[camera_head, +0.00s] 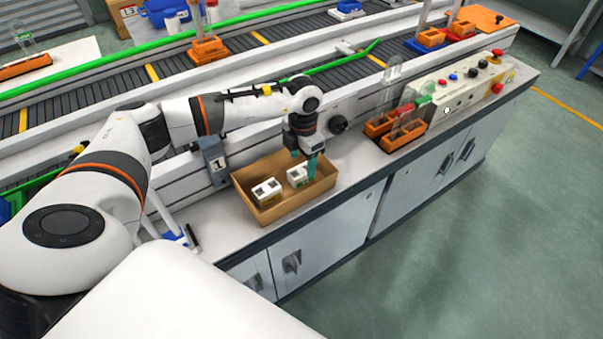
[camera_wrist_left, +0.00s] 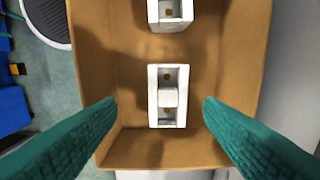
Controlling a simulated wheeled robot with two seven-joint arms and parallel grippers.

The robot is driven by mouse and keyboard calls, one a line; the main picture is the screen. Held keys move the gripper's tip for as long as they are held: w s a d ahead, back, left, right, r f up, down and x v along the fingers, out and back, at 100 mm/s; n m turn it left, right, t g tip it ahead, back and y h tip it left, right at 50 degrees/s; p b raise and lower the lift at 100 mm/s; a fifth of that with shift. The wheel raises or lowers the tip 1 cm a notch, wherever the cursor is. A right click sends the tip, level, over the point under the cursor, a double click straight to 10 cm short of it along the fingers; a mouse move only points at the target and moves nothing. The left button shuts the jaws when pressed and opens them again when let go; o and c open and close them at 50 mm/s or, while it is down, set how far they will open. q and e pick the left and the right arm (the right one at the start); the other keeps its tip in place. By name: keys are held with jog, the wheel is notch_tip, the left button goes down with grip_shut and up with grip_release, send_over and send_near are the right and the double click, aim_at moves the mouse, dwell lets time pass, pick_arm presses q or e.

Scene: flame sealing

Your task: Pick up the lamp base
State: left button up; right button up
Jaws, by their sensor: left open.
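Two white lamp bases lie in an open brown box. In the head view one lamp base (camera_head: 267,190) is to the left and the other lamp base (camera_head: 298,175) is to the right, close to my left gripper (camera_head: 312,165). In the left wrist view one lamp base (camera_wrist_left: 168,95) lies centred between the open teal fingers of the gripper (camera_wrist_left: 160,106), with a gap on each side. The second lamp base (camera_wrist_left: 170,14) is at the top edge, partly cut off. My left gripper is empty. My right gripper is not in view.
The brown box (camera_head: 300,206) stands on the counter, its walls around the gripper. A grey block marked 1 (camera_head: 214,160) stands at its left. Orange racks (camera_head: 402,134) with glassware and a control panel (camera_head: 455,100) are to the right. A conveyor (camera_head: 335,79) runs behind.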

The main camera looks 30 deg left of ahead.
aim_at(301, 170)
pick_arm(q)
jog(key=f, duration=0.3)
jog(key=f+p, duration=0.1)
jog(key=f, duration=0.1)
jog(key=shift+w+a, duration=0.2)
jog(key=shift+a, duration=0.15)
jog(key=shift+f, duration=0.35)
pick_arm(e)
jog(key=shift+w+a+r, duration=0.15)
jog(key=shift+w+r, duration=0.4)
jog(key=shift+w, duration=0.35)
pick_arm(q)
jog(key=shift+c, duration=0.3)
jog(key=c, duration=1)
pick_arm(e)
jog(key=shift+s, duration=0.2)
pick_arm(q)
jog(key=shift+r, duration=0.1)
